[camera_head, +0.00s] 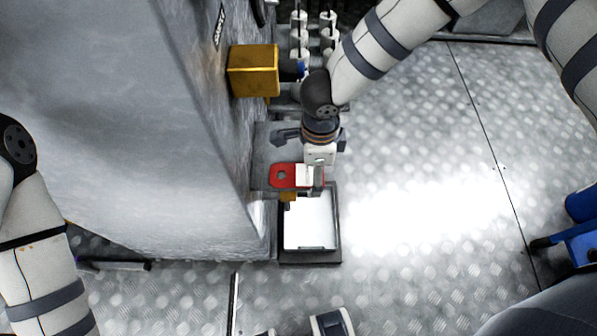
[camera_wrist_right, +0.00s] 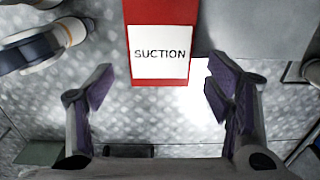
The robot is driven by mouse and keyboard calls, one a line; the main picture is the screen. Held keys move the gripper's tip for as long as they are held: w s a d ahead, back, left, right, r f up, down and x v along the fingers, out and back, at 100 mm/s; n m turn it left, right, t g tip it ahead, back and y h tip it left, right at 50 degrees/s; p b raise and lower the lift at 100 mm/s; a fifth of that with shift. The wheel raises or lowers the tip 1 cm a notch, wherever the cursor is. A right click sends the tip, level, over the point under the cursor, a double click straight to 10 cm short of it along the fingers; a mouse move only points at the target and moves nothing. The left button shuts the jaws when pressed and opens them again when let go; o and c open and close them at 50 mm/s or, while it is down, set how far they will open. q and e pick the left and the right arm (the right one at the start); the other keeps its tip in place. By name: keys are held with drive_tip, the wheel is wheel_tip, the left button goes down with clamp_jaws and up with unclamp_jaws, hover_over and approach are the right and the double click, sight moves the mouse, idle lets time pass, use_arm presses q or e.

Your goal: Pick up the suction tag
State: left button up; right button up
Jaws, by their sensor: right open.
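The suction tag is a red plate with a white label reading "SUCTION". In the head view the suction tag (camera_head: 283,175) sticks out near the lower right side of the big grey metal housing. In the right wrist view the tag (camera_wrist_right: 160,15) comes in from the top middle, its near edge about level with my fingertips. My right gripper (camera_wrist_right: 159,88) is open and empty, its purple-padded fingers apart on either side of that edge. In the head view my right gripper (camera_head: 316,185) is at the tag's right end and partly covers it. My left gripper is outside the view.
The grey housing (camera_head: 120,110) fills the left. A yellow box (camera_head: 253,71) juts from it above the tag. A dark-rimmed tray (camera_head: 310,257) with a bright white inside lies below the tag.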

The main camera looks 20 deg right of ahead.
drive_tip(key=shift+f, duration=0.2)
idle(0.6)
drive_tip(key=c, duration=1)
